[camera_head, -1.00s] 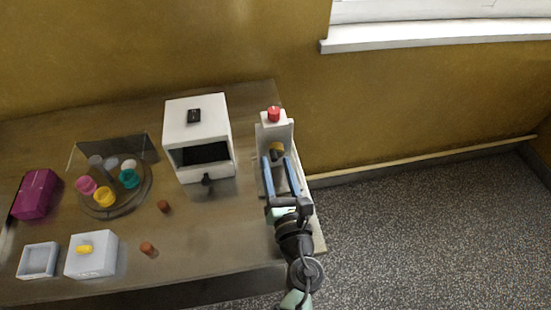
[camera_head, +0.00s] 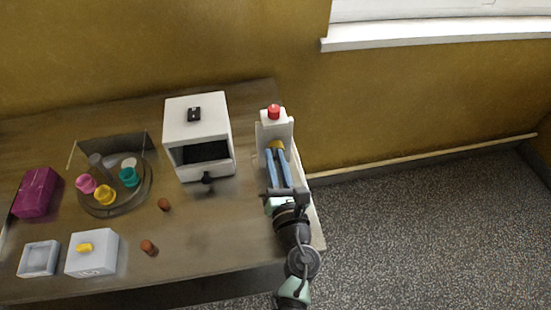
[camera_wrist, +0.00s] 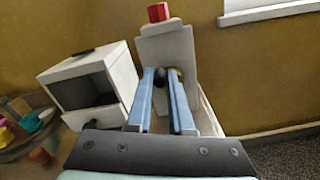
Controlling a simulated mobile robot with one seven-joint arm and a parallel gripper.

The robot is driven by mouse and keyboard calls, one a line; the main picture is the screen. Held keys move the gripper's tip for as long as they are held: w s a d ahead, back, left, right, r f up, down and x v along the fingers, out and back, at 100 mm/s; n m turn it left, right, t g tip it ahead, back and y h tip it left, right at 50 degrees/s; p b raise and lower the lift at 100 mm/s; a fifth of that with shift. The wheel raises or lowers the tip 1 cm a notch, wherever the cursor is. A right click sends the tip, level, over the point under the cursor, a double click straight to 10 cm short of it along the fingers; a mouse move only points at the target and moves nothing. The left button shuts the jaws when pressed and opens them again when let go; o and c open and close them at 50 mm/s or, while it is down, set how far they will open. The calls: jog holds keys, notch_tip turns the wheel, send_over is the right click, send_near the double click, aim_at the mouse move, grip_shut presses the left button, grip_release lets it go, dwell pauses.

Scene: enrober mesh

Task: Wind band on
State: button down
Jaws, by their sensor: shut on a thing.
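A white machine with an upright back plate (camera_head: 283,130) and a long low bed stands at the table's right end. The plate also shows in the wrist view (camera_wrist: 167,46). A red button (camera_head: 274,112) sits on top of it. A yellow part (camera_head: 278,144) shows low on the plate's front, with a dark round knob (camera_wrist: 170,82) before it. My gripper (camera_head: 275,151) reaches along the bed towards the plate. Its blue fingers are shut on the dark knob, one on each side. The fingers hide part of the knob and the yellow part.
A white box with an open front (camera_head: 200,150) stands left of the machine. Further left are a round tray (camera_head: 125,208) with coloured cups, a magenta box (camera_head: 36,193), a grey block (camera_head: 92,262) and a shallow dish (camera_head: 38,270). Two brown pieces (camera_head: 148,247) lie on the table.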

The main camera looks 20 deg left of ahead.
aim_at(290, 153)
jog(key=shift+d+m+p, duration=0.1)
jog(key=shift+m+p, duration=0.2)
jog(key=m+p, duration=0.1)
jog(key=m, duration=0.1)
jog(key=d+m+p, duration=0.1)
jog(key=m, duration=0.2)
jog(key=w+m+p, duration=0.1)
jog(key=m+p, duration=0.1)
jog(key=shift+d+r, duration=0.2)
jog(key=shift+d, duration=0.05)
jog(key=m, duration=0.1)
jog(key=m+p, duration=0.1)
jog(key=m, duration=0.2)
jog(key=shift+w+d+f, duration=0.2)
jog(key=shift+w+d, duration=0.05)
jog(key=shift+d, duration=0.1)
jog(key=m, duration=0.2)
jog(key=f+m+p, duration=0.1)
jog(key=m, duration=0.1)
jog(key=d+m, duration=0.1)
jog(key=m, duration=0.1)
jog(key=shift+w+f+p, duration=0.15)
jog(key=shift+w+p, duration=0.15)
jog(key=shift+p, duration=0.1)
jog(key=m, duration=0.2)
jog(key=f+m, duration=0.1)
jog(key=m, duration=0.3)
jog(key=shift+f+p, duration=0.25)
jog(key=shift+p, duration=0.05)
